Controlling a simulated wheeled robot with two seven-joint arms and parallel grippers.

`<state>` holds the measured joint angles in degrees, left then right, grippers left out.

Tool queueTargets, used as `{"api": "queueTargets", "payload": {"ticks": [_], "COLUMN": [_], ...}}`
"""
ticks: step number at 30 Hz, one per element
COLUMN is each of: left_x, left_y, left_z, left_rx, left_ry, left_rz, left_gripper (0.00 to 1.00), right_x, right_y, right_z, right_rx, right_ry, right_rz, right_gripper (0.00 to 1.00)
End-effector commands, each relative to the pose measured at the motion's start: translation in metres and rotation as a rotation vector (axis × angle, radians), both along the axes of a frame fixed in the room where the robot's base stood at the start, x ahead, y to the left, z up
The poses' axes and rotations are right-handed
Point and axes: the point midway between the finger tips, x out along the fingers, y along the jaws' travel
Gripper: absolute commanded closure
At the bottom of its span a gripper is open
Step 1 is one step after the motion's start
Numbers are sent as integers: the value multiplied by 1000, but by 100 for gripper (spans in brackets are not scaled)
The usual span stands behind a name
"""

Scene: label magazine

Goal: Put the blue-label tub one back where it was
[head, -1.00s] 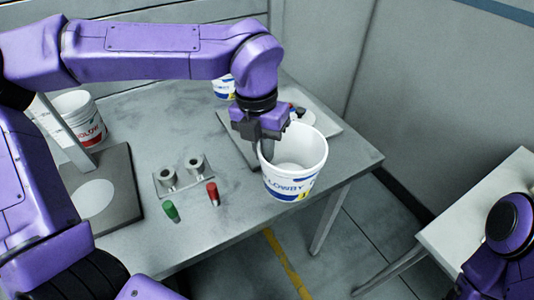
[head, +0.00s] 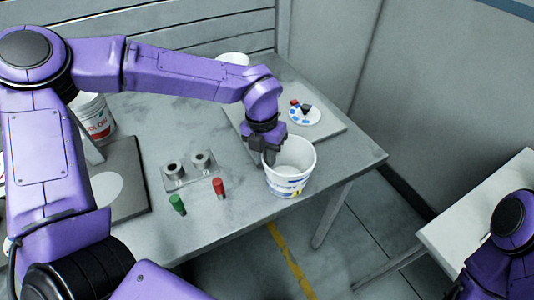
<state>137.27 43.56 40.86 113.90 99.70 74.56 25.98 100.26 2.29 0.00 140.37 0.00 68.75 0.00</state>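The blue-label tub (head: 287,181) is white, open-topped and upright, by the table's front edge at the right in the head view. Its blue lettering and a yellow patch face me. My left gripper (head: 268,156) is at the tub's left rim and looks shut on its wall; the fingertips are partly hidden. I cannot tell whether the tub's base touches the table. My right gripper is not in view; only part of my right arm shows at the lower right.
A red-label tub (head: 94,118) stands at left, partly behind my arm. Another white tub (head: 233,58) shows at the back. A metal fixture (head: 187,180), green peg (head: 177,204) and red peg (head: 219,188) lie left of the tub.

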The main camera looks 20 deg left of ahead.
Motion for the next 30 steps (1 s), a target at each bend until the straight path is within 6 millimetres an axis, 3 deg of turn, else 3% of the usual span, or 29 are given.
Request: {"api": "queueTargets", "payload": {"ticks": [9,13,24,30], "left_x": [0,1,1,0], "left_y": [0,0,9,12], "left_z": [1,10,98,122], "left_rx": [0,-1,0,1], "left_ry": [0,-3,-4,0], "left_rz": [0,0,1,0], "left_gripper": [68,68,68,68], "right_x": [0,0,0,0], "right_y": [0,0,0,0], "right_z": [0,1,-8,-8], "right_rx": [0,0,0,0], "right_ry": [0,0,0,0], "right_rz": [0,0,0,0], "right_gripper": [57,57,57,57]}}
